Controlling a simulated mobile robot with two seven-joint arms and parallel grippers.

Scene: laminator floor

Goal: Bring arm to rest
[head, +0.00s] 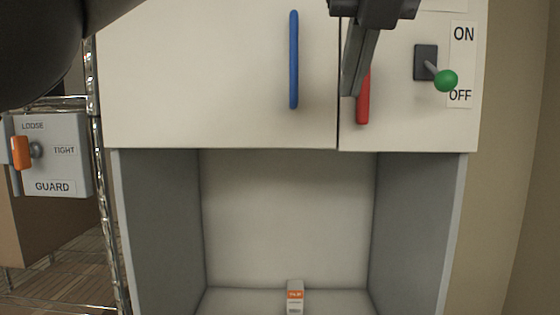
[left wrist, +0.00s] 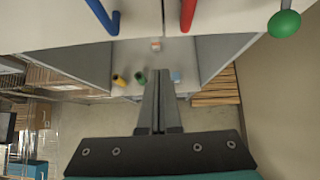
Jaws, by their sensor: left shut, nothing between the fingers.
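My left gripper (head: 352,92) hangs in from the top of the head view, in front of the white cabinet front. Its fingers are together with nothing between them, and they partly cover the red handle (head: 363,105). In the left wrist view the closed fingers (left wrist: 158,75) point toward the cabinet's open bay. A large dark part of my own arm fills the top left corner of the head view. My right gripper is not in view.
A blue handle (head: 294,60) and a green-knobbed ON/OFF lever (head: 445,80) flank the gripper. A GUARD box with an orange knob (head: 21,152) is at left by a wire rack. A small box (head: 295,294) and several small items stand in the bay.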

